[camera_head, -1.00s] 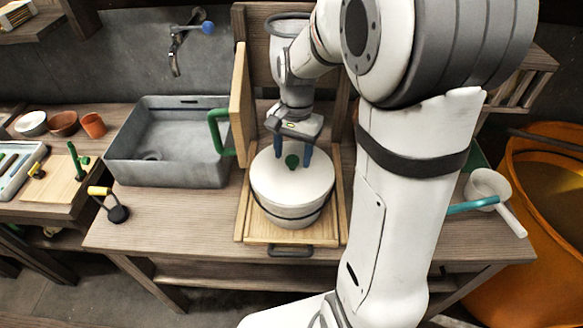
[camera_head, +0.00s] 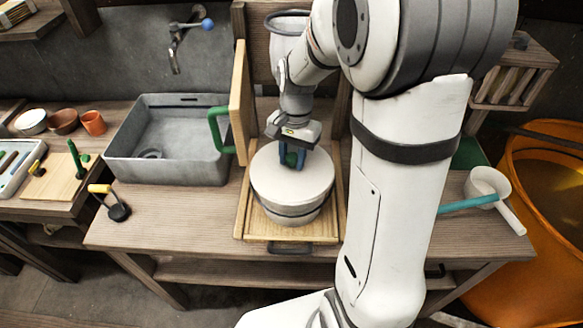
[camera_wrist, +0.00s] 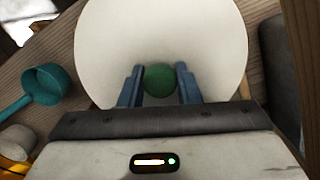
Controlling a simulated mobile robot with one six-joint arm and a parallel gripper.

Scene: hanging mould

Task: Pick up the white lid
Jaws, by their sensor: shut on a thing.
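The white lid (camera_head: 282,185) is round with a green knob at its middle and sits on a round pot (camera_head: 291,214). A dark band shows at the pot's upper part. My gripper (camera_head: 292,158) is over the middle of the lid with its blue fingers closed on the green knob. In the wrist view the lid (camera_wrist: 160,40) fills the upper middle, and the green knob (camera_wrist: 160,80) sits between the two fingers of my gripper (camera_wrist: 160,88). I cannot tell any gap between lid and pot.
The pot stands on a wooden tray (camera_head: 246,226). An upright wooden board with a green handle (camera_head: 213,130) is close on the left, beside a grey sink (camera_head: 165,170). An orange barrel (camera_head: 545,230) stands far right.

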